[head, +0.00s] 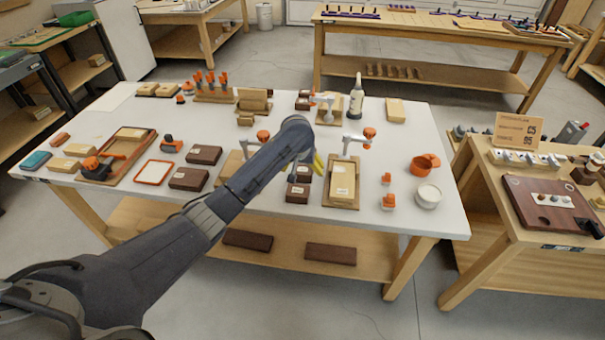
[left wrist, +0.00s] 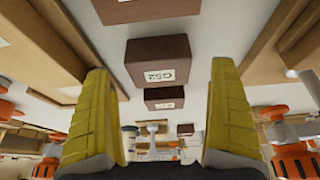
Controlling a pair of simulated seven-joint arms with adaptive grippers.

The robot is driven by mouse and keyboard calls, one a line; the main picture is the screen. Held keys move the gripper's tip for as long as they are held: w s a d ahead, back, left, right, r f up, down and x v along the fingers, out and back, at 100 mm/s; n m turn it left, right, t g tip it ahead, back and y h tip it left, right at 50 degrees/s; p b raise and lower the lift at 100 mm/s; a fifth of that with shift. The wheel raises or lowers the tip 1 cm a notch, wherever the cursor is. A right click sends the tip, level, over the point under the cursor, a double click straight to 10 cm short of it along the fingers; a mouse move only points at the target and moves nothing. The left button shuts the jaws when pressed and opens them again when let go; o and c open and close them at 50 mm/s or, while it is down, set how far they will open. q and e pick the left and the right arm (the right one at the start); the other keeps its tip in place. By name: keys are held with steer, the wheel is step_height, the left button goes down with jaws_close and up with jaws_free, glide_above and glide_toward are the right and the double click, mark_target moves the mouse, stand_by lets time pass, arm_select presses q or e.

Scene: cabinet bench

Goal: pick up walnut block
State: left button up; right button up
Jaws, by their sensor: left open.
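Several dark brown walnut blocks are in view. One walnut block (head: 297,194) lies near the table's front edge, with a second (head: 303,174) just behind it. In the left wrist view a walnut block labelled G52 (left wrist: 157,62) shows between the fingers, with a smaller-looking one (left wrist: 165,98) beyond it. My left gripper (head: 313,163) is over this part of the table; its yellow fingers (left wrist: 160,72) are open and hold nothing. The arm partly hides this area in the head view. I do not see my right gripper.
A wooden board with a pale block (head: 342,181) stands close on the right. Two larger dark blocks (head: 203,154) (head: 189,179) lie to the left. A white clamp arm (head: 352,141) with an orange knob stands near the gripper.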

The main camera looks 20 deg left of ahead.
arm_select(q)
steer(key=shift+x, duration=1.2)
steer(key=shift+c, duration=0.4)
steer(key=c, duration=1.2)
steer(key=shift+c, duration=0.2)
steer(key=shift+r, duration=0.1)
